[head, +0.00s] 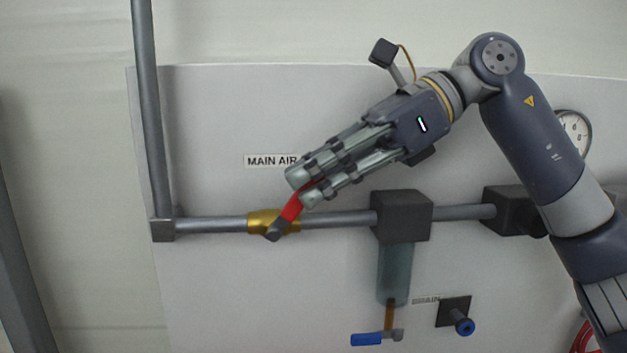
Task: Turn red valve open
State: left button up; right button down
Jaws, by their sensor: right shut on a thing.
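The red valve lever (291,208) sits on a brass valve body (262,221) in the horizontal grey pipe, below the "MAIN AIR" label. The lever slants up and to the right from its dark pivot (275,233). My right gripper (300,190) reaches in from the upper right, and its fingers are shut on the upper end of the lever. The fingers hide that end of the lever. My left gripper is not in view.
A dark filter block (401,215) with a translucent bowl hangs right of the valve. A blue-handled drain valve (367,339) and a blue knob (464,326) sit below. A vertical pipe (152,110) stands at left. A gauge (573,132) is partly behind my arm.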

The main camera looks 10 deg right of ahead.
jog(key=shift+r, duration=0.1)
jog(key=c, duration=1.7)
grip_release()
jog(key=shift+d, duration=0.1)
jog(key=v, duration=1.2)
